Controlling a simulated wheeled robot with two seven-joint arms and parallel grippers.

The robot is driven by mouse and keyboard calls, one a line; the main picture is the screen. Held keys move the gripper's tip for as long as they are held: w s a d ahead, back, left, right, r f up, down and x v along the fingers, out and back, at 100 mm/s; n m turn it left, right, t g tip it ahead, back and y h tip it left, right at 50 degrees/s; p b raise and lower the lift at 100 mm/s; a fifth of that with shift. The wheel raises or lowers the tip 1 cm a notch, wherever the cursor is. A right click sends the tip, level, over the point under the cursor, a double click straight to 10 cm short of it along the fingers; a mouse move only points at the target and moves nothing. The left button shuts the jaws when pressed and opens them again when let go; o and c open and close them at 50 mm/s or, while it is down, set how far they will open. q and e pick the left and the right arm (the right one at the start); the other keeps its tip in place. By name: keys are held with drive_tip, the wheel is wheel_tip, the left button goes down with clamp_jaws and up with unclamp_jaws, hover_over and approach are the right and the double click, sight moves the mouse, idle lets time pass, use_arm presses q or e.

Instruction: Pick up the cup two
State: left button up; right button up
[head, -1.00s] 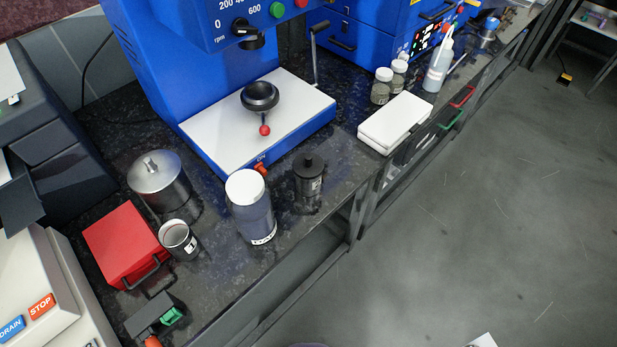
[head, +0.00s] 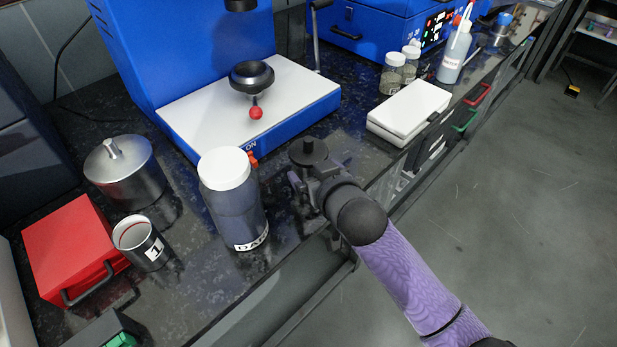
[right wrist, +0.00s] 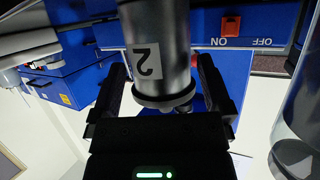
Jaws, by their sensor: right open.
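In the right wrist view the cup (right wrist: 175,38) carries a white label with a "2" and appears inverted. My right gripper (head: 318,180) is at the cup, and its arm hides the cup's lower part in the head view. In the right wrist view its fingers (right wrist: 163,75) are open, one on each side of the cup, with a gap showing at least on the right. My left gripper is not in view.
A white-lidded jar (head: 235,205) stands close left of cup two. Cup one (head: 140,243), a metal pot (head: 125,172) and a red box (head: 70,250) are farther left. The blue press (head: 190,50) stands behind. A white case (head: 409,108) lies to the right, near the counter edge.

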drive_tip(key=shift+w+a+f, duration=0.25)
drive_tip(key=shift+w+f, duration=0.25)
drive_tip(key=shift+w, duration=0.15)
drive_tip(key=shift+w+r, duration=0.1)
drive_tip(key=shift+w, duration=0.05)
drive_tip(key=shift+r, duration=0.1)
drive_tip(key=c, duration=1.2)
clamp_jaws()
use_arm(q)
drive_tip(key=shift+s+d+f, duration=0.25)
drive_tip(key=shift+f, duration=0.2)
